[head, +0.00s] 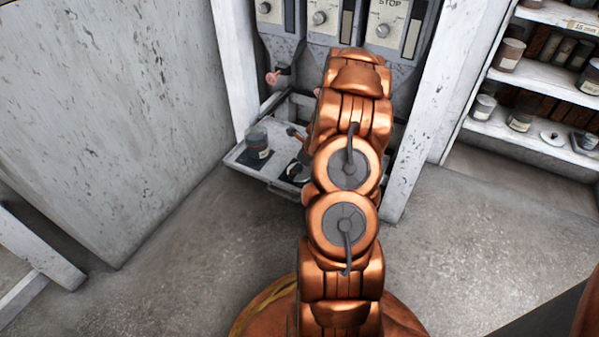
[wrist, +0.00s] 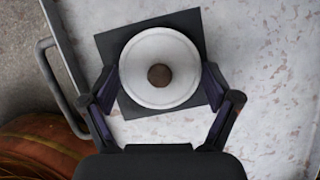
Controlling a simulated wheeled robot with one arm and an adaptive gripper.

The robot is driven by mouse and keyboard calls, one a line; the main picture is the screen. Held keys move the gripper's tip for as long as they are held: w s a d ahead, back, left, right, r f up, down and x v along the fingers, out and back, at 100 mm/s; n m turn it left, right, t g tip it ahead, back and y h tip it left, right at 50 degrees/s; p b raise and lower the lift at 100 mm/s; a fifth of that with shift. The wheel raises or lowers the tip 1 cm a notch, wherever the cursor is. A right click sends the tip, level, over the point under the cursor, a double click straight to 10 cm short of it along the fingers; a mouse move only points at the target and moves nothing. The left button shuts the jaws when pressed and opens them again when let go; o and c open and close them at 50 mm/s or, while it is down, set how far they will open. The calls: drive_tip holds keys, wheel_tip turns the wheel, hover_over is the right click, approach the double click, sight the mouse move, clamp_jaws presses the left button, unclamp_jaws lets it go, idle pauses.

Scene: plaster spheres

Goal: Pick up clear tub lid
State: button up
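The tub lid is a pale round disc (wrist: 150,50) with a brown knob in its middle, seen from above in the wrist view. It lies on a dark square pad (wrist: 111,43). In the head view the lid (head: 293,173) is partly hidden by my arm. My gripper (wrist: 160,80) is open, its two fingers spread on either side of the lid's near half. The fingertips appear just outside the rim; I cannot tell their height or whether they touch. In the head view my gripper is hidden behind my arm.
The pad lies on a pale speckled tray (wrist: 265,60) with a metal handle (wrist: 50,85) on its left. A clear tub (head: 257,140) stands on the tray, left of the lid. White posts flank the dispensers behind. Shelves with jars (head: 508,55) stand right; the floor is clear.

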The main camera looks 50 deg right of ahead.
drive_tip(key=c, duration=0.6)
drive_tip(key=shift+f, duration=0.1)
drive_tip(key=shift+s+a, duration=0.1)
